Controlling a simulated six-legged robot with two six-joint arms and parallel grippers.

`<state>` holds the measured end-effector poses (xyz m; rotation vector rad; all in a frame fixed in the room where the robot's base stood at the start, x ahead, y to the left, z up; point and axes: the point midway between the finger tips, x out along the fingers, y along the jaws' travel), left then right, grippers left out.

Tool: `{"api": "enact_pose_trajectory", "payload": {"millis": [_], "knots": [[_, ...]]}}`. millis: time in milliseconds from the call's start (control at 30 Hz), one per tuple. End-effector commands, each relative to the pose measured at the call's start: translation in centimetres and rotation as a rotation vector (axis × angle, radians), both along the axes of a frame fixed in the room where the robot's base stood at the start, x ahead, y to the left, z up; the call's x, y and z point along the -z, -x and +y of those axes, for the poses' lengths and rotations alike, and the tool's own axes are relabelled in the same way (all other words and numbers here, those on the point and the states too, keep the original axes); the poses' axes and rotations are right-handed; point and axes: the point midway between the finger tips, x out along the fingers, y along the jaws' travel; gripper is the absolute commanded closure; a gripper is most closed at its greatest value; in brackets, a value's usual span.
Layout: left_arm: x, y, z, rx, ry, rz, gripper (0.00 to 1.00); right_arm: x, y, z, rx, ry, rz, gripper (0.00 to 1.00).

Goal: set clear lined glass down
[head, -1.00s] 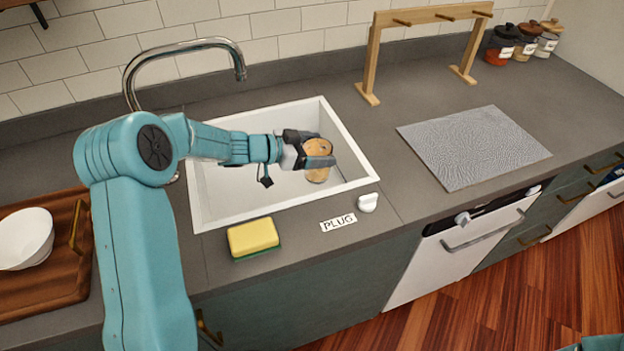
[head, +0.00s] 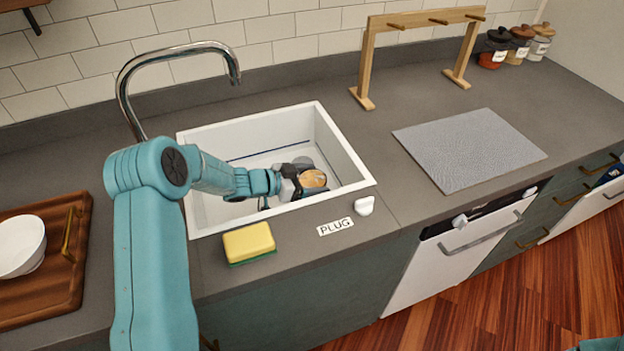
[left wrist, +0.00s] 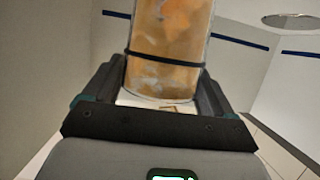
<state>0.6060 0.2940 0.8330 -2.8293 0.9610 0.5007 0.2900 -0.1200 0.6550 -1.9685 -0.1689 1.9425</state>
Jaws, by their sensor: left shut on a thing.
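The clear lined glass (left wrist: 165,50) is between the fingers of my left gripper in the left wrist view. It has a dark band around it and orange-brown, cloudy contents or residue. In the head view the glass (head: 313,179) shows as a tan round shape at the gripper's tip. My left gripper (head: 304,178) is shut on it, inside the white sink (head: 352,150). Whether the glass touches the sink floor cannot be told. My right gripper is not in view.
A chrome faucet (head: 180,50) arches over the sink's back left. A yellow sponge (head: 249,241), a PLUG label (head: 335,227) and a white plug (head: 364,206) lie along the front edge. A grey mat (head: 468,148) lies to the right. A wooden tray (head: 62,275) with a white bowl (head: 20,246) is left.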

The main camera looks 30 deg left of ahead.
Motion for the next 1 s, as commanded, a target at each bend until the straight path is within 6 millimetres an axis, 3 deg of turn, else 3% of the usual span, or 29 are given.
{"api": "enact_pose_trajectory", "payload": {"millis": [33,67,100,367,733,1000], "knots": [[0.2,0.0,0.0,0.000,0.001,0.001,0.11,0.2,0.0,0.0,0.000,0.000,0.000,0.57],[0.1,0.0,0.0,0.000,0.000,0.000,0.02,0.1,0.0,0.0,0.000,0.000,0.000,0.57],[0.1,0.0,0.0,0.000,0.000,0.000,0.00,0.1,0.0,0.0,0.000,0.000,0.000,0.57],[-0.6,0.0,0.0,-0.001,-0.001,-0.001,0.00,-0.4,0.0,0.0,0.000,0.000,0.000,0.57],[-2.4,4.6,3.7,-0.003,-0.001,0.001,0.00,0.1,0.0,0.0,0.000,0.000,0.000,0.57],[-2.9,5.6,4.3,0.000,0.001,0.001,0.00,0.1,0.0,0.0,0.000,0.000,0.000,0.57]]}}
